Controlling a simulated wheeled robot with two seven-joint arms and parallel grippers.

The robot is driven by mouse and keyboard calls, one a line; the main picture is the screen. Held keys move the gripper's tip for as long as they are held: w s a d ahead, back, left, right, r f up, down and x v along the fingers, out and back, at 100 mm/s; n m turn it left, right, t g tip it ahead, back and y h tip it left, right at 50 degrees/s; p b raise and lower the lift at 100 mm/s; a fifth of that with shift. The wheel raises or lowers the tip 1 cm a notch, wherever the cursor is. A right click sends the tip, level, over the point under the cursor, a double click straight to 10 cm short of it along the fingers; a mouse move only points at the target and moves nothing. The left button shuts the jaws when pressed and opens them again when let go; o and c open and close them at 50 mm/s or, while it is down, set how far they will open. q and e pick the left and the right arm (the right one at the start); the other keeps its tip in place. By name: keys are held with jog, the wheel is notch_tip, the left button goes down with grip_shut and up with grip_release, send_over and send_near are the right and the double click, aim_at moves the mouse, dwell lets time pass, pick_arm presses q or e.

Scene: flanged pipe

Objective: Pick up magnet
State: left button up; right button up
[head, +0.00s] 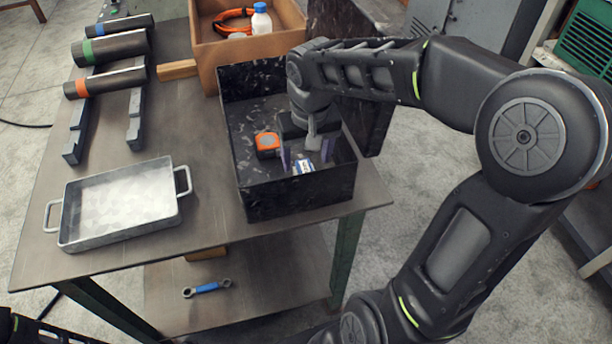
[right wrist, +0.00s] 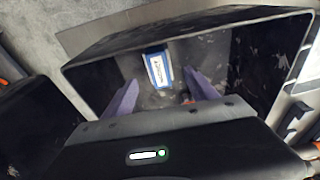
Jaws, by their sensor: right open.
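A small blue-and-white block (head: 303,167), which I take for the magnet, lies on the floor of the black bin (head: 297,201). It also shows in the right wrist view (right wrist: 157,70), with dark print on its white face. My right gripper (head: 305,157) is inside the bin, pointing down. Its two purple fingers are apart, and no object is held between them. In the right wrist view the block appears just beyond the fingertips (right wrist: 160,84), roughly in line with the gap. My left gripper is out of view.
An orange tape measure (head: 267,145) lies in the bin left of my right gripper. Bin walls surround the gripper. A metal tray (head: 122,203) stands left; dark pipes (head: 110,47) rest on rails. A cardboard box (head: 208,55) stands behind. A blue-handled wrench (head: 207,289) lies on the lower shelf.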

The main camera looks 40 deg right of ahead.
aim_at(306, 170)
jog(key=f, duration=0.5)
jog(key=shift+w+d+f+p, duration=0.1)
jog(key=shift+w+p, duration=0.15)
jog(key=shift+p, duration=0.15)
jog(key=shift+c, duration=0.4)
grip_shut()
dwell(0.5)
